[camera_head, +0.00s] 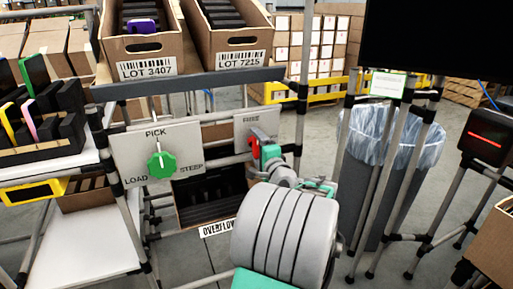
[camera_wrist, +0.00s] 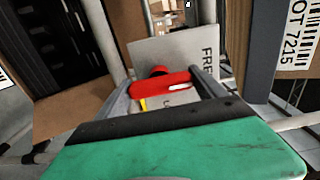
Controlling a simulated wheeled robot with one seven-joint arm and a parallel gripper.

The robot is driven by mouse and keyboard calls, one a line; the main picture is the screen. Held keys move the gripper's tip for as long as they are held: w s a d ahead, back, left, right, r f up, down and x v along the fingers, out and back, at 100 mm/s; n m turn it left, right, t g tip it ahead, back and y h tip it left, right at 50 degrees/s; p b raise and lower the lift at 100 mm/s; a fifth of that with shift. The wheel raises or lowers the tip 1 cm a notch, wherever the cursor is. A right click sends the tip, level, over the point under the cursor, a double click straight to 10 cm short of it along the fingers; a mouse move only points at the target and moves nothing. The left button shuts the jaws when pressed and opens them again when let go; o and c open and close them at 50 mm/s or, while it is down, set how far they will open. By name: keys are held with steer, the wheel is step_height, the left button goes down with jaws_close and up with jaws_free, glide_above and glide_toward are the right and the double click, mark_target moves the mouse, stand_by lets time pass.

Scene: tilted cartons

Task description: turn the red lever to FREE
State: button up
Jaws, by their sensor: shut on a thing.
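The red lever (camera_wrist: 160,90) sits on a grey plate (camera_wrist: 180,50) with the partly hidden word "FREE" at its right side in the wrist view. My gripper (camera_wrist: 162,88) is at the lever, with one finger on each side of it, shut on it. The lever lies across the picture there, with a pale slot near its right end. In the head view the lever (camera_head: 254,148) shows as a red patch beside my gripper (camera_head: 265,152), below the word at the top of the plate (camera_head: 250,122). My wrist hides the plate's lower part.
A green knob (camera_head: 161,164) on a plate marked PICK, LOAD and STEEP is at the left. Cartons marked LOT 3407 (camera_head: 146,68) and LOT 7215 (camera_head: 237,59) tilt above a dark rail. An overflow carton (camera_head: 205,210) is below. A lined bin (camera_head: 363,190) stands to the right.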

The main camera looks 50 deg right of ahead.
steer(key=o, duration=1.3)
steer(key=p+v, duration=0.1)
steer(key=v, duration=0.6)
steer(key=shift+s+a, duration=0.25)
steer(key=shift+s, duration=0.05)
